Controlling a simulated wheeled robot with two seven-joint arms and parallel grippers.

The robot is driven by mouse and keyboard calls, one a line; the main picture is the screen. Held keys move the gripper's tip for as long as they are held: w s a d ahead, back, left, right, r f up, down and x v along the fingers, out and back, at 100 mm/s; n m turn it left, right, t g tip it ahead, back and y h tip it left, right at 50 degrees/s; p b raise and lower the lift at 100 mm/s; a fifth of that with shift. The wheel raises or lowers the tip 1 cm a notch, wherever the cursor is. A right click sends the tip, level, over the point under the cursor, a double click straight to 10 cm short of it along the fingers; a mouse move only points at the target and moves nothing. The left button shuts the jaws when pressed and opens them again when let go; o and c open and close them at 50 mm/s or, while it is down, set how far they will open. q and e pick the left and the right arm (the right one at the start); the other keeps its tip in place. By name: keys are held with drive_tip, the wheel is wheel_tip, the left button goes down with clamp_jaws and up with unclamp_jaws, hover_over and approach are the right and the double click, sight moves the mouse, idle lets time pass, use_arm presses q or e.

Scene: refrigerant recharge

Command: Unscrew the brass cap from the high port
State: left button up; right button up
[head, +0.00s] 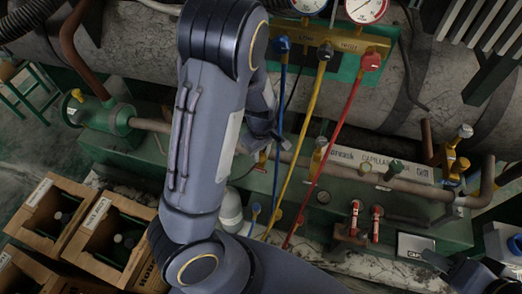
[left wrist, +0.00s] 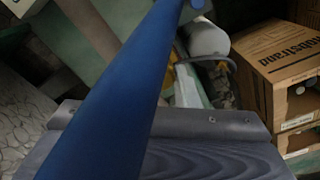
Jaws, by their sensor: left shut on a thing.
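My left gripper (head: 268,138) is at the pipe, mostly behind its own arm in the head view. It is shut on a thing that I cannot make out. A brass fitting (head: 262,160) shows just below it. Another brass fitting (head: 318,158) stands on the pipe to its right. I cannot tell which is the high port, and no cap shows clearly. In the left wrist view a grey gripper part (left wrist: 210,150) fills the bottom, behind a blue hose (left wrist: 125,90) close to the camera. My right gripper (head: 440,264) is partly seen at the lower right, away from the pipe.
Blue, yellow (head: 311,105) and red (head: 322,165) hoses hang from the gauge manifold (head: 340,40), close to my left gripper. Red-handled valves (head: 376,222) stand on the green base.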

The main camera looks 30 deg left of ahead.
sight(261, 153)
use_arm(q)
drive_tip(key=shift+r+n+p, duration=0.15)
drive_tip(key=shift+n+p, duration=0.5)
drive_tip(key=shift+n, duration=0.25)
drive_tip(key=shift+r+p, duration=2.4)
drive_tip(key=shift+p, duration=0.05)
